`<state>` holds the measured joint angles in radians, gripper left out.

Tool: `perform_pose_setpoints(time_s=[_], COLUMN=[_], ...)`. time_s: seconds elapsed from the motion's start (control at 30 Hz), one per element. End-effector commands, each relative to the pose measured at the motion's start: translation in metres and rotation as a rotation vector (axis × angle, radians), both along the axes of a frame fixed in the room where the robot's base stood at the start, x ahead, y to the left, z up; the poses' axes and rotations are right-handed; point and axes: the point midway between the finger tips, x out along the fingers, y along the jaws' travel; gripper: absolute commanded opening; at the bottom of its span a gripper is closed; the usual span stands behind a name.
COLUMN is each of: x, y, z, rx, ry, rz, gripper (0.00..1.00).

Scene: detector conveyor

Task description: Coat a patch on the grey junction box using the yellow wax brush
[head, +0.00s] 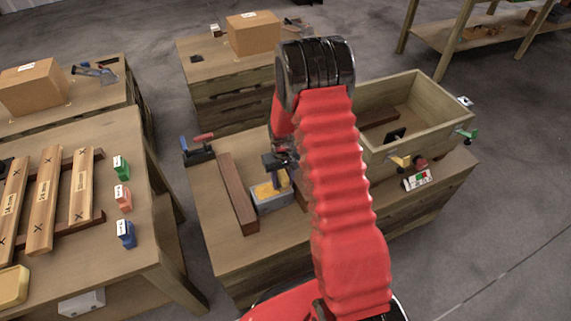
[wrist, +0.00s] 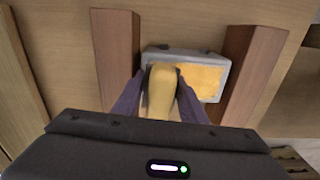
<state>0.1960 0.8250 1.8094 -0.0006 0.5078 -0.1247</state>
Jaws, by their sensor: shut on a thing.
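The grey junction box (head: 268,203) sits on the middle workbench, between two brown wooden bars. An orange-yellow patch covers part of its top; in the wrist view the patch shows on the right part of the grey junction box (wrist: 177,55). My gripper (wrist: 162,92) is shut on the yellow wax brush (wrist: 163,88). The brush lies over the left part of the box in the wrist view. I cannot tell whether its tip touches the box. In the head view my gripper (head: 281,172) is just above the box, partly hidden behind my red arm.
Brown bars flank the box on the left (wrist: 115,55) and right (wrist: 247,75). A wooden crate (head: 440,100) stands at the bench's right. A clamp with a red handle (head: 198,150) is at the back left. The bench front is clear.

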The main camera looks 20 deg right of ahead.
Motion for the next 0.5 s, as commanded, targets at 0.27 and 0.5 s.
perform_pose_setpoints(time_s=[0.27, 0.5], x=[0.003, 0.002], y=[-0.013, -0.011], z=[0.012, 0.040], rx=[-0.001, 0.000], ry=[-0.005, -0.001], rz=[0.009, 0.013], gripper=[0.17, 0.17])
